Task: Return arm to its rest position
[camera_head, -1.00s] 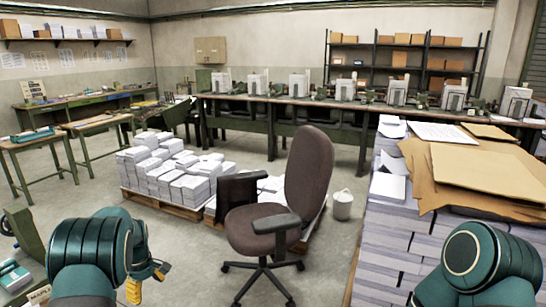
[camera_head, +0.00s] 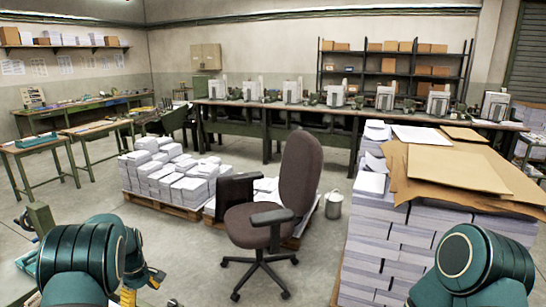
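My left arm (camera_head: 85,262) shows as a dark teal joint at the lower left. Yellow and dark parts (camera_head: 153,278) show just past it, low in the picture. They may be my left gripper, but I cannot tell whether it is open or shut. My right arm (camera_head: 475,262) shows as a teal joint at the lower right, in front of the paper stack. My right gripper is out of view. I see nothing held.
A brown office chair (camera_head: 298,185) stands ahead on the floor. Palleted paper bundles (camera_head: 165,172) lie left of it. A tall paper stack (camera_head: 385,232) topped with brown sheets (camera_head: 455,168) is close on the right. Benches line the back.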

